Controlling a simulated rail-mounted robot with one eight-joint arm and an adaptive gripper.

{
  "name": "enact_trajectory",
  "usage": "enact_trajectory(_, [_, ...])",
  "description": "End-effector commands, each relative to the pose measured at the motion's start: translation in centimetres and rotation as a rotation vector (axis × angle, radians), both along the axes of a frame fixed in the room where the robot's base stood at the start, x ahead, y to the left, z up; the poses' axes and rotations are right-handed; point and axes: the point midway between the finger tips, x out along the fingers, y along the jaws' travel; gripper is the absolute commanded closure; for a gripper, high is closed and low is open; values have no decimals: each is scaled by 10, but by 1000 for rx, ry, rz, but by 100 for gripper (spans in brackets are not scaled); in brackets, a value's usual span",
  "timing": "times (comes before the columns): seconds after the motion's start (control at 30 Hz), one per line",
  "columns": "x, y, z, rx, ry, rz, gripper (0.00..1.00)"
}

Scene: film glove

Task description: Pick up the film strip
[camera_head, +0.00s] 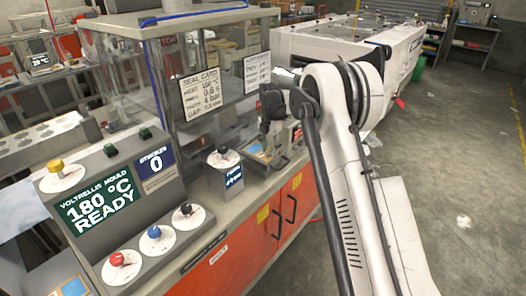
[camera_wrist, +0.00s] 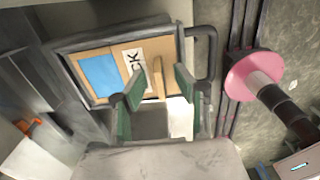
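My gripper (camera_wrist: 157,92) is open in the wrist view, its two green finger pads apart with no thing clearly held between them. It hangs over a dark-framed tray (camera_wrist: 70,72) with a tan floor. A flat blue rectangle (camera_wrist: 100,76) lies at the tray's left, beside a white label (camera_wrist: 134,66) ending in "CK". A pale patch (camera_wrist: 180,118) shows between and below the fingertips; I cannot tell whether it or the blue piece is the film strip. In the head view, my gripper (camera_head: 272,128) is above the bench by the tray (camera_head: 262,152), partly hiding it.
A pink round disc (camera_wrist: 252,75) on a dark rod stands right of the tray. In the head view, a control panel (camera_head: 105,205) reads "180 °C READY", and a small knobbed box (camera_head: 226,172) stands left of the tray. A clear-walled cabinet (camera_head: 205,85) rises behind.

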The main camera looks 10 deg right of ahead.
Motion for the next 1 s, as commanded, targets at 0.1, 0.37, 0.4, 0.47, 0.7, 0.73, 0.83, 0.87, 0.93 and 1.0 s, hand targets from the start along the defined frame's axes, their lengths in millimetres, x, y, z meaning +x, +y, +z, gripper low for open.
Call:
enact_trajectory(0.1, [0, 0, -5, 0, 0, 0, 71])
enact_trajectory(0.37, [0, 0, -5, 0, 0, 0, 80])
enact_trajectory(0.4, [0, 0, -5, 0, 0, 0, 85])
enact_trajectory(0.47, [0, 0, -5, 0, 0, 0, 93])
enact_trajectory(0.7, [0, 0, -5, 0, 0, 0, 100])
enact_trajectory(0.73, [0, 0, -5, 0, 0, 0, 100])
enact_trajectory(0.83, [0, 0, -4, 0, 0, 0, 100])
enact_trajectory(0.87, [0, 0, -3, 0, 0, 0, 100])
enact_trajectory(0.93, [0, 0, 2, 0, 0, 0, 100])
enact_trajectory(1.0, [0, 0, 10, 0, 0, 0, 100])
